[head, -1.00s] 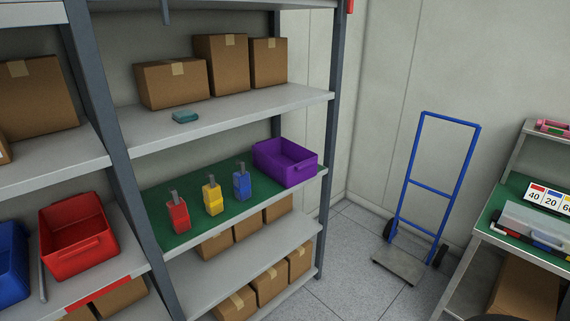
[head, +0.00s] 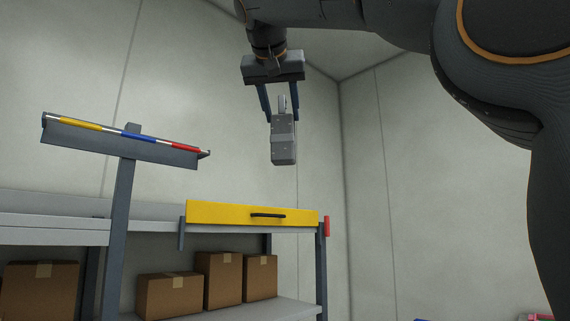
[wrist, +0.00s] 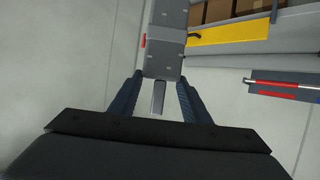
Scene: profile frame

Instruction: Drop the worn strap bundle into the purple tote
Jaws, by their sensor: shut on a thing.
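My gripper (head: 281,114) is raised in front of the pale wall in the head view. It is shut on a grey block (head: 284,142) with small rivets and a metal tab on top, and the block hangs upright below the fingers. In the wrist view the same grey block (wrist: 163,62) shows beyond the fingertips, its tab between the fingers. I cannot tell that it is the worn strap bundle; it looks rigid. The purple tote is out of view now.
A yellow panel with a black handle (head: 252,214) fronts the shelf top, below the gripper. A post with a striped bar (head: 120,141) stands at left. Cardboard boxes (head: 170,293) sit on the shelf below. Air around the block is clear.

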